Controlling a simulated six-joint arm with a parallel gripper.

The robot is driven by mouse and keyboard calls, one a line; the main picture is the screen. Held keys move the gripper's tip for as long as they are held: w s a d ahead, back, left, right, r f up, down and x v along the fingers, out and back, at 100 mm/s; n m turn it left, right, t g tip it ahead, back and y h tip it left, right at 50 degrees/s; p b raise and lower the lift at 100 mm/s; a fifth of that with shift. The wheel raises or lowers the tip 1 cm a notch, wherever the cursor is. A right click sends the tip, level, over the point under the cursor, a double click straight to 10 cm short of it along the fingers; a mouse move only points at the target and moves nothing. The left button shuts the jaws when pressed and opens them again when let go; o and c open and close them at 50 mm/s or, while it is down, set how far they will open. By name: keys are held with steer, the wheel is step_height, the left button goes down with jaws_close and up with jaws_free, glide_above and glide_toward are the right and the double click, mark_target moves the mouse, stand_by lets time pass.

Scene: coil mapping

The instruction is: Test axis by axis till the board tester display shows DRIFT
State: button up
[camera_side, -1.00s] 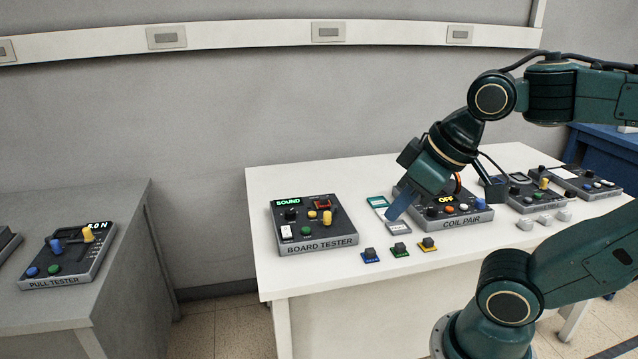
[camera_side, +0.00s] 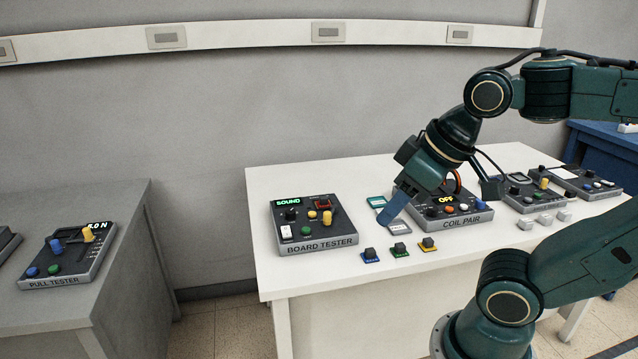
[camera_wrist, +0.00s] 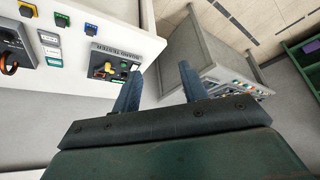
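The board tester (camera_side: 344,228) stands at the left of the white table, and its green display (camera_side: 288,202) reads SOUND. It has a red-framed part, a yellow knob, a white switch and a green button. It also shows in the wrist view (camera_wrist: 119,64). My gripper (camera_side: 384,219) is above the table, between the board tester and the coil pair (camera_side: 466,222), pointing down to the left. In the wrist view its two blue fingers (camera_wrist: 160,78) stand apart with nothing between them. The coil pair's display (camera_side: 446,200) reads OFF; my gripper hides part of that box.
Blue (camera_side: 370,257), green (camera_side: 399,252) and yellow (camera_side: 428,245) based blocks sit along the front edge. A teal card (camera_side: 376,201) and a grey card (camera_side: 400,228) lie near my gripper. The pull tester (camera_side: 66,260) is on the left grey bench. More devices stand at right.

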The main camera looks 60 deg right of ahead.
steer(key=shift+o, duration=0.5)
steer(key=shift+w+d+r, duration=0.15)
steer(key=shift+w, duration=0.25)
steer(key=m+g+h, duration=0.3)
steer(key=m+h, duration=0.1)
steer(key=m, duration=0.8)
glide_above(290, 211)
steer(key=s+a, duration=0.3)
steer(key=a, duration=0.2)
step_height(290, 211, down, 14)
steer(key=shift+w+d, duration=0.1)
steer(key=shift+d, duration=0.05)
steer(key=shift+f, duration=0.25)
steer(key=x, duration=1.3)
steer(key=shift+f, duration=0.3)
